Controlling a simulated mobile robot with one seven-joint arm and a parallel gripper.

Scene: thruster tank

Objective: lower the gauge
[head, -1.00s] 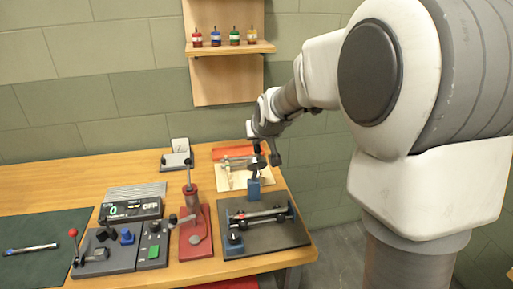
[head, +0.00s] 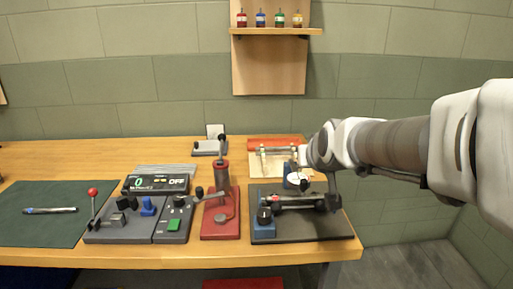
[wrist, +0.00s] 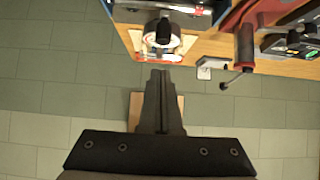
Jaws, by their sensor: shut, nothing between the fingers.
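The gauge, a round white-faced dial (head: 297,179), sits by a blue block at the back of a dark plate (head: 318,230). It also shows in the wrist view (wrist: 152,42) as a white ring with a black knob in front of it. My gripper (head: 333,203) is just right of the gauge in the head view, its dark fingers pointing down. In the wrist view my fingers (wrist: 160,75) are together and empty, a little short of the dial and apart from it in the picture. Part of the gauge's mount is hidden.
A shaft (head: 300,203) lies across the dark plate, with a blue block (head: 264,226) at front left. A red hand press (head: 221,220) stands left of the plate. Further left are a control box with a display (head: 156,184), a red-knobbed lever (head: 93,191) and a green mat (head: 40,225).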

